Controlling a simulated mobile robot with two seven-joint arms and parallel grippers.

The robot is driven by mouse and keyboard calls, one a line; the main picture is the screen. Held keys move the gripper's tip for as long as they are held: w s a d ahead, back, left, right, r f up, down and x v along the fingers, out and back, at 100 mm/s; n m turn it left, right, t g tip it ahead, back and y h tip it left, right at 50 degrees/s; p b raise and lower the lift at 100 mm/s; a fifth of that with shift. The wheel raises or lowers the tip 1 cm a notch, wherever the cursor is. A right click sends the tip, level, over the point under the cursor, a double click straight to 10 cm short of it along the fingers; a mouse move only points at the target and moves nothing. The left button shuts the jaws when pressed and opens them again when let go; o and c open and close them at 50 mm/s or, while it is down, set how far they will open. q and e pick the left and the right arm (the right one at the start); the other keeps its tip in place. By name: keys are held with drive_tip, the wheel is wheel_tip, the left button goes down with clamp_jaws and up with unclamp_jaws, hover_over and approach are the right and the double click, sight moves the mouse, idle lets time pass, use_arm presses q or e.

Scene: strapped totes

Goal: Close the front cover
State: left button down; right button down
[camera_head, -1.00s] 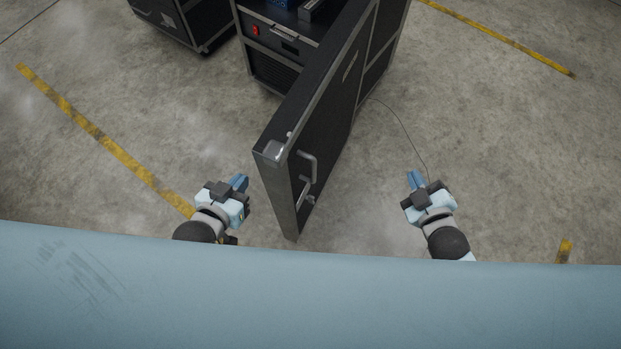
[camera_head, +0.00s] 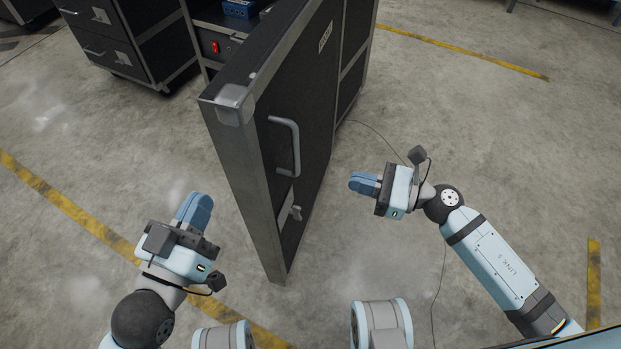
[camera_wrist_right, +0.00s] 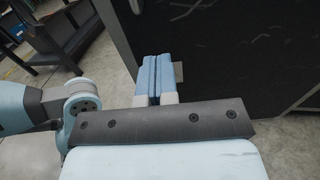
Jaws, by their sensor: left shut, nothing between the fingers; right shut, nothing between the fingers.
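The front cover (camera_head: 305,110) is a tall black panel with a grey metal frame, swung wide open from the black case (camera_head: 357,50). Its free edge points toward me, and a grey bar handle (camera_head: 296,146) is on its right face. My left gripper (camera_head: 197,206) is shut and empty, left of the cover's edge and apart from it. My right gripper (camera_head: 358,183) is shut and empty, right of the cover, its fingers pointing left toward the handle face with a gap. In the right wrist view the shut blue fingers (camera_wrist_right: 152,72) show before a dark panel (camera_wrist_right: 215,60).
A second black case (camera_head: 125,40) stands at the back left. A blue item (camera_head: 239,9) and a red switch (camera_head: 215,47) show at the open case. A thin cable (camera_head: 385,140) lies on the floor at right. Yellow lines (camera_head: 60,200) mark otherwise clear concrete.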

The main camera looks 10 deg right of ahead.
sight(283, 162)
drive_tip(key=b+x, duration=0.1)
drive_tip(key=x, duration=1.2)
drive_tip(key=shift+w+a, duration=0.2)
drive_tip(key=shift+a, duration=0.1)
drive_tip(key=shift+a, duration=0.15)
